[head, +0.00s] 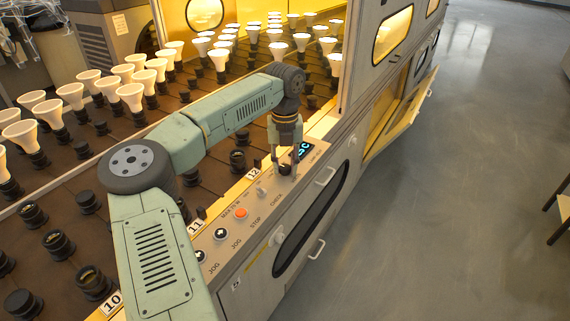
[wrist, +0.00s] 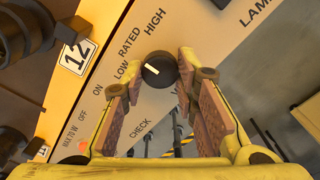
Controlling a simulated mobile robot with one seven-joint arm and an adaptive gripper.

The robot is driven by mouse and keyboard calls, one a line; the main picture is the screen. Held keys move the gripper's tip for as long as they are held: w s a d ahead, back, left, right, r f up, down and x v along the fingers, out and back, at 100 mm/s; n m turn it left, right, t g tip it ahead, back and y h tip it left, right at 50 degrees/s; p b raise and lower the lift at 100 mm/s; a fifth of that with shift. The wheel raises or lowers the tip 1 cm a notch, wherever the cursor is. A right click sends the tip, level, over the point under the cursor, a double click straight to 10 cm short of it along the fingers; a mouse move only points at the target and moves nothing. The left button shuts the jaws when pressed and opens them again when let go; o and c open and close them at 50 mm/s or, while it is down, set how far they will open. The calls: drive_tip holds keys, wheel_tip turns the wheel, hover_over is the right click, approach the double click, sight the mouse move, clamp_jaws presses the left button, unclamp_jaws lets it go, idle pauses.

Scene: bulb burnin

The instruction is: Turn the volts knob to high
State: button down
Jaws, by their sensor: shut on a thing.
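The volts knob (wrist: 160,68) is a round black dial on the grey control panel, with LOW, RATED and HIGH printed around its upper left side. Its white pointer line faces up and left, roughly between LOW and RATED, away from HIGH. My gripper (wrist: 160,75) is shut on the knob, one fingertip on each side. In the head view my gripper (head: 285,165) reaches down to the panel below the blue display (head: 304,149). The knob (head: 285,169) is partly hidden by the fingers there.
An orange button (head: 240,213), a small toggle (head: 262,191) and jog buttons (head: 220,234) line the panel (head: 232,235). Behind it stand several sockets and white bulbs (head: 130,96). A cabinet door (head: 405,118) hangs open at right; the floor (head: 450,200) is clear.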

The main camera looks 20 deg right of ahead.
drive_tip(key=shift+m, duration=0.3)
drive_tip(key=m+p, duration=0.1)
drive_tip(key=m, duration=0.2)
drive_tip(key=shift+r, duration=0.1)
drive_tip(key=shift+a+m+p, duration=0.1)
drive_tip(key=shift+m+p, duration=0.3)
drive_tip(key=shift+m, duration=1.7)
drive_tip(key=c, duration=1.2)
unclamp_jaws()
drive_tip(key=shift+c, duration=0.2)
